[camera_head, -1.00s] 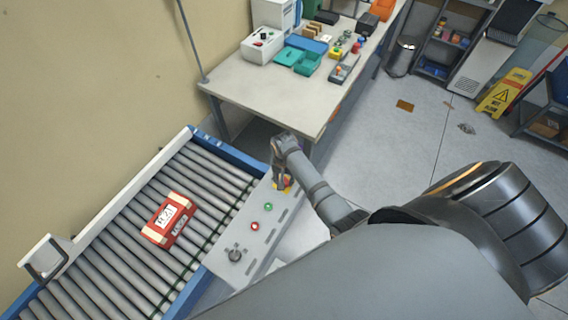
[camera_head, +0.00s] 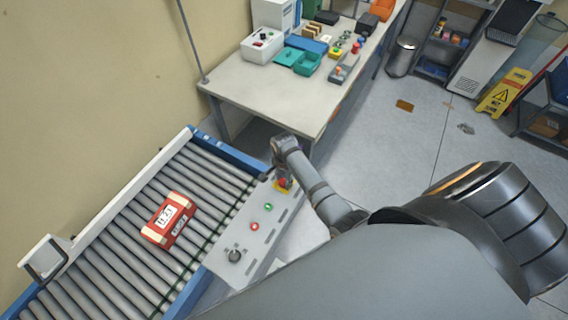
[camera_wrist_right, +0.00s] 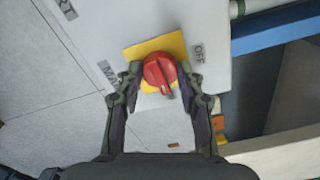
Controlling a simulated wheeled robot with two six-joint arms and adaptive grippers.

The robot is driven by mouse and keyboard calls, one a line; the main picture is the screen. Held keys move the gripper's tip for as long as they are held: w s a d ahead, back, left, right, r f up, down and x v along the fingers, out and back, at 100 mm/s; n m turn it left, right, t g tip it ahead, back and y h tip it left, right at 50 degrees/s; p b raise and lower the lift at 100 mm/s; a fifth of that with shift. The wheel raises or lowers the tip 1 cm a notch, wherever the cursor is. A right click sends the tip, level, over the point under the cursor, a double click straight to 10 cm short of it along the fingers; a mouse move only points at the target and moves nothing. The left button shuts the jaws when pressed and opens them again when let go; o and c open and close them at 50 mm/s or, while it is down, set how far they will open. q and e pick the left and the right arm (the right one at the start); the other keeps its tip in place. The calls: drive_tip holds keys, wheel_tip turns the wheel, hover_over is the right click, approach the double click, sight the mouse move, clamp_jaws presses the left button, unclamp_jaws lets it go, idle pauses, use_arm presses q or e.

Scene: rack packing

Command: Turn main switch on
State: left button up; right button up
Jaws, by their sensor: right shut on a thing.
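The main switch is a red rotary knob (camera_wrist_right: 159,70) on a yellow square plate (camera_wrist_right: 172,44) in the right wrist view. The word OFF is printed beside the plate, and MAIN on the side opposite. The knob's narrow grip points toward the lower right of that picture. My right gripper (camera_wrist_right: 158,82) is shut on the knob, one finger on each side. In the head view the knob (camera_head: 283,183) shows at the far end of the grey control panel (camera_head: 240,225), just below my right gripper (camera_head: 281,176). My left gripper is not in view.
A green button (camera_head: 268,206), a red button (camera_head: 254,226) and a dark round knob (camera_head: 235,255) sit along the panel. A red box (camera_head: 169,220) lies on the roller conveyor (camera_head: 110,265). A workbench (camera_head: 270,95) with several items stands just beyond.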

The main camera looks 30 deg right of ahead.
sight(284, 180)
drive_tip(key=shift+m, duration=0.3)
idle(0.4)
drive_tip(key=o, duration=1.2)
drive_tip(key=shift+c, duration=0.2)
drive_tip(key=shift+r, duration=0.1)
wheel_tip(284, 180, up, 12)
drive_tip(key=shift+s, duration=0.1)
